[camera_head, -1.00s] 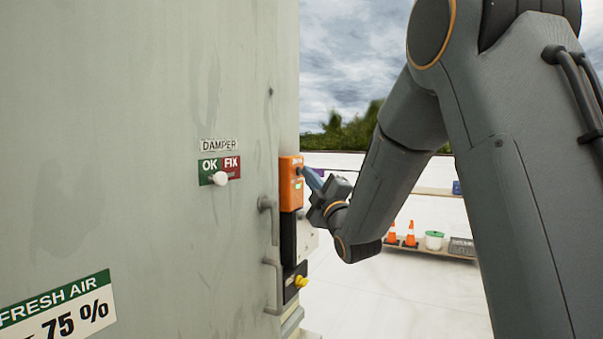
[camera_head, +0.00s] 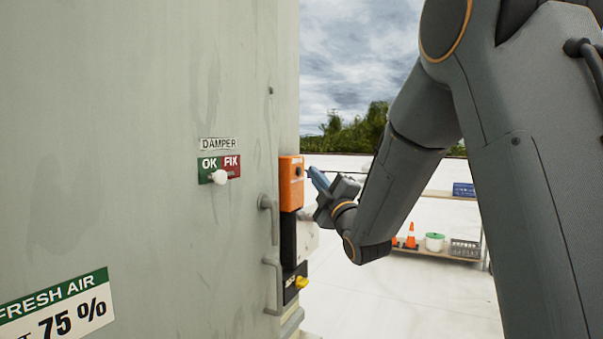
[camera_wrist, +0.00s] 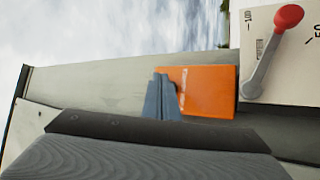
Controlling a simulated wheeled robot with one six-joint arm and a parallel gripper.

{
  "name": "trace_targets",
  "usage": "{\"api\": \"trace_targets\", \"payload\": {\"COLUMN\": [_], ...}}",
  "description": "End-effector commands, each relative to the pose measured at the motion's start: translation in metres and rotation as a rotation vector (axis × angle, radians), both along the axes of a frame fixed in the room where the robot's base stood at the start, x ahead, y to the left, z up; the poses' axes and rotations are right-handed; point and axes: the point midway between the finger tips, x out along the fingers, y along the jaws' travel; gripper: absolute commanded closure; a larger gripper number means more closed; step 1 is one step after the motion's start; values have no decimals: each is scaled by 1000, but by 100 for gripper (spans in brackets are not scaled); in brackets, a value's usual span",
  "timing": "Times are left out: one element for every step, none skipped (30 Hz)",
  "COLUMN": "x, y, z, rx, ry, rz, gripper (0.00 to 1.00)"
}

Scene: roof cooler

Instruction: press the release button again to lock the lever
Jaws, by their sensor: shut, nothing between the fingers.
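The orange box (camera_head: 291,186) is mounted on the right edge of the grey cabinet. A small dark round spot, seemingly the release button (camera_head: 299,171), shows on its right face. My gripper (camera_head: 316,177) has blue fingers that are shut and empty, just right of the box with a small gap. In the wrist view the shut fingers (camera_wrist: 162,98) overlap the left end of the orange box (camera_wrist: 208,92); the button cannot be made out there. A grey lever with a red knob (camera_wrist: 288,16) lies at an angle on a white scale plate (camera_wrist: 268,45), right of the box.
Grey handles (camera_head: 272,283) and a yellow knob (camera_head: 301,282) sit below the box. A damper sign (camera_head: 219,166) with a white knob is on the cabinet. Orange cones (camera_head: 411,236) and a green-lidded bucket (camera_head: 434,242) stand on a far shelf. Open roof lies right of the cabinet.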

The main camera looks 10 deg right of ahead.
Motion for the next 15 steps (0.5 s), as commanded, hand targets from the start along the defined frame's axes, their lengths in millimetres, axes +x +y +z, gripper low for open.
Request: {"api": "trace_targets", "payload": {"x": [-3,-4,-7,-8,-10,-12,-14,-15,-17,-19,-21,-23,-24,-26,-27], "y": [-5,-7,-10,-12,-14,-17,-20,-22,-25,-27,-29,-32,-34,-36,-38], "z": [0,0,0,0,-1,-1,0,0,0,0,0,0,0,0,0], "rx": [0,0,1,1,1,0,0,0,0,0,0,1,1,1,1], "ry": [-1,-1,0,0,1,1,1,0,0,-1,-1,0,0,0,0], "rz": [-3,-3,-2,-1,-2,-2,-2,-2,-2,-2,-2,-2,-2,-2,-1], "gripper": [100,100,100,100,100,100,100,100,100,100,100,100,100,100,100]}}
